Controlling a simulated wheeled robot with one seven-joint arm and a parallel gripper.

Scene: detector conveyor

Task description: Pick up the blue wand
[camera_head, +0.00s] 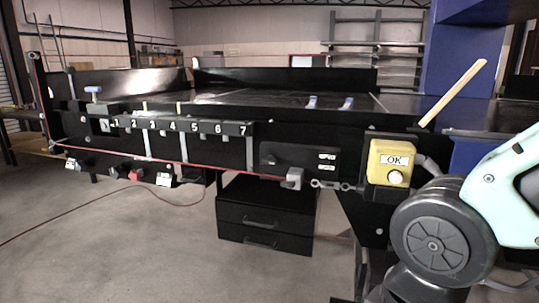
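Several small blue things show, and I cannot tell for sure which is the wand. A blue-topped piece (93,89) stands upright at the left end of the black conveyor's (410,104) front edge, left of the numbered rack. Two short blue pieces, one left (312,101) and one right (347,103), are on the conveyor near its middle. Their lower ends are hard to make out. My gripper is not in view. Part of my arm shows at the lower right, well apart from all the blue pieces.
A rack numbered 1 to 7 (190,127) runs along the front left. A pale wooden stick (453,92) leans up at the right. A yellow OK button box (388,162) is on the front right. A black drawer unit (266,213) stands below. Floor at front left is mostly clear.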

